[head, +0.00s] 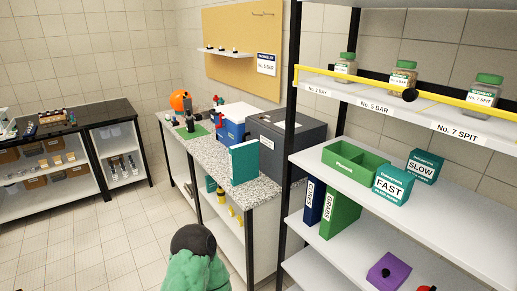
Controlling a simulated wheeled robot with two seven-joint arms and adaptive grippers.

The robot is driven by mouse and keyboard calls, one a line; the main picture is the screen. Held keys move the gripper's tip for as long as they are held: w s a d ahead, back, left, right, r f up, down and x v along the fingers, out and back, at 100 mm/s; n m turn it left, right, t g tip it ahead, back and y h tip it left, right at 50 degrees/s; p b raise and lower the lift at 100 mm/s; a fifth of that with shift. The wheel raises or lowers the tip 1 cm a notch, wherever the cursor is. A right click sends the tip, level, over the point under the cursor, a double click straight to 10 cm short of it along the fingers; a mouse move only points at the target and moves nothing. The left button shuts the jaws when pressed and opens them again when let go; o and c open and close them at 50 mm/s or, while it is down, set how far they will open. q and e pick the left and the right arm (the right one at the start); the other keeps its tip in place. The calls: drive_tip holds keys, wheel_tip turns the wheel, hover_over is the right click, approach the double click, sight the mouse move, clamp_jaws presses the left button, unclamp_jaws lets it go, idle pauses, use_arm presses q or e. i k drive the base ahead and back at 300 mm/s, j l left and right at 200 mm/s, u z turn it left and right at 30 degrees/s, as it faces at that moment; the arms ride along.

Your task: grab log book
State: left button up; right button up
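A green binder (340,212) with a white spine label that seems to read GRABS stands on the middle shelf of the rack at the right. A dark blue binder (313,203) with a white label, apparently CORES, stands close at its left. Both are upright, with the shelf above them. A teal book-like item (244,162) also stands upright at the front end of the speckled counter; no lettering on it is readable. Neither of my grippers is in view.
A green shape with a dark rounded top (196,262) stands in front. Open tiled floor (90,240) lies left.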

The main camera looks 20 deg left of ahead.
sight(244, 157)
drive_tip(key=i+j, duration=0.15)
drive_tip(key=j, duration=0.2)
drive_tip(key=i+j, duration=0.15)
drive_tip(key=j, duration=0.2)
drive_tip(key=i+j, duration=0.15)
drive_tip(key=j, duration=0.2)
drive_tip(key=i+j, duration=0.2)
drive_tip(key=j, duration=0.2)
drive_tip(key=i+j, duration=0.15)
drive_tip(key=j, duration=0.2)
drive_tip(key=i+j, duration=0.15)
drive_tip(key=j, duration=0.2)
drive_tip(key=i+j, duration=0.15)
drive_tip(key=j, duration=0.2)
